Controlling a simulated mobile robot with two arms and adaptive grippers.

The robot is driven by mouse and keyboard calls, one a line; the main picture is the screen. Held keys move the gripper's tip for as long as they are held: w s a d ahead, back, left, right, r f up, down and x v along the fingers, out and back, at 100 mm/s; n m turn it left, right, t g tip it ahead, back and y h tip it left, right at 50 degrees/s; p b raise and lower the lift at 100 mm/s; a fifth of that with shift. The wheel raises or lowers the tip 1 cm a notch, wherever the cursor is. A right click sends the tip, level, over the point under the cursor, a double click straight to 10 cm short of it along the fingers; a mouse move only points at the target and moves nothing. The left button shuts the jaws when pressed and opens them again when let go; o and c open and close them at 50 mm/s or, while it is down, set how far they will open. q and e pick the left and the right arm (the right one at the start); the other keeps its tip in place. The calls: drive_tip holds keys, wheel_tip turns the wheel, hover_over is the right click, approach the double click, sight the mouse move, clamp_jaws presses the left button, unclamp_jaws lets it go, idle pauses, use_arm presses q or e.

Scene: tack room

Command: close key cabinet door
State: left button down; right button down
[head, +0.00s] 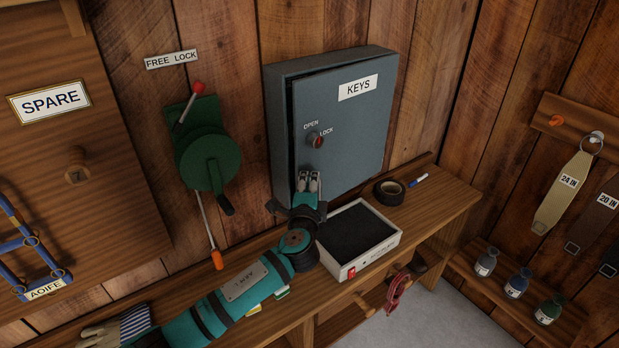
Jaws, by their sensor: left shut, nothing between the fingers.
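The grey-blue key cabinet (277,130) hangs on the plank wall above the bench. Its door (355,135), labelled KEYS, stands slightly ajar, with a dark gap along its left and top edges. A knob (316,141) with a red mark sits on the door between the words OPEN and LOCK. My left gripper (309,178) is shut and empty, in front of the door's lower left part, below the knob. I cannot tell whether its fingertips touch the door. My right gripper is out of view.
A white box with a dark top (362,234) stands on the bench (437,202) beside my left wrist. A green winch (206,158) is on the wall to the left.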

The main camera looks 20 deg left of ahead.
sight(298, 175)
use_arm(q)
drive_tip(key=shift+d, duration=0.1)
drive_tip(key=w+a, duration=0.1)
drive_tip(key=w+a+b, duration=0.1)
drive_tip(key=a, duration=0.1)
drive_tip(key=shift+a, duration=0.3)
drive_tip(key=shift+r, duration=0.1)
